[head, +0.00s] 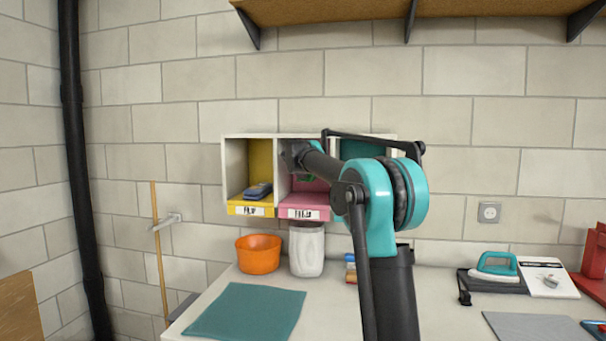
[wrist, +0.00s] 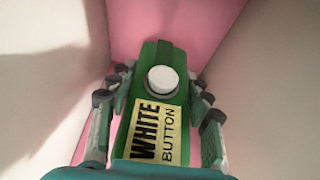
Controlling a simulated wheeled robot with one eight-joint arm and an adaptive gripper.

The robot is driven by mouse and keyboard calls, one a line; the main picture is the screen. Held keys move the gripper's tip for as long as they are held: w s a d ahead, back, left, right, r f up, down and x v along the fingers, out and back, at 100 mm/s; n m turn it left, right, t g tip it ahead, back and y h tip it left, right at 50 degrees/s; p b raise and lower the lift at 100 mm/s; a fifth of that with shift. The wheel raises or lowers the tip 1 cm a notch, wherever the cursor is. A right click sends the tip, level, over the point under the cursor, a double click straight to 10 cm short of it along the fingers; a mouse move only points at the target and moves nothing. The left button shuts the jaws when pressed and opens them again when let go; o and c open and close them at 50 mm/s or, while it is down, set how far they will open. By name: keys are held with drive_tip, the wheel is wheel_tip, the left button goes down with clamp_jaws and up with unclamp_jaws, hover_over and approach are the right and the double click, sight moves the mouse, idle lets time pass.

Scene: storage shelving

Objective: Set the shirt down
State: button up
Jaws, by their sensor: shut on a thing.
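My gripper (wrist: 158,78) has its two fingers on either side of a green box (wrist: 152,58) with a round white button on top and a label reading "WHITE BUTTON". It is shut on this box inside the pink compartment (wrist: 185,28). In the head view my gripper (head: 300,160) reaches into the pink compartment (head: 304,206), and the box is mostly hidden. I cannot make out a shirt with certainty. A dark folded-looking item (head: 258,190) lies in the yellow compartment (head: 259,157) to the left.
White dividers stand close on both sides of my gripper. Below are an orange bowl (head: 258,253), a white bin (head: 307,250) and a teal mat (head: 247,312). An iron (head: 496,264) stands at the right. A wooden shelf (head: 330,14) hangs above.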

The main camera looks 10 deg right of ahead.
sight(309, 198)
drive_tip(key=shift+w+r, duration=0.1)
drive_tip(key=shift+d+f, duration=0.1)
drive_tip(key=shift+f, duration=3.2)
drive_tip(key=shift+f, duration=0.5)
drive_tip(key=o, duration=1.5)
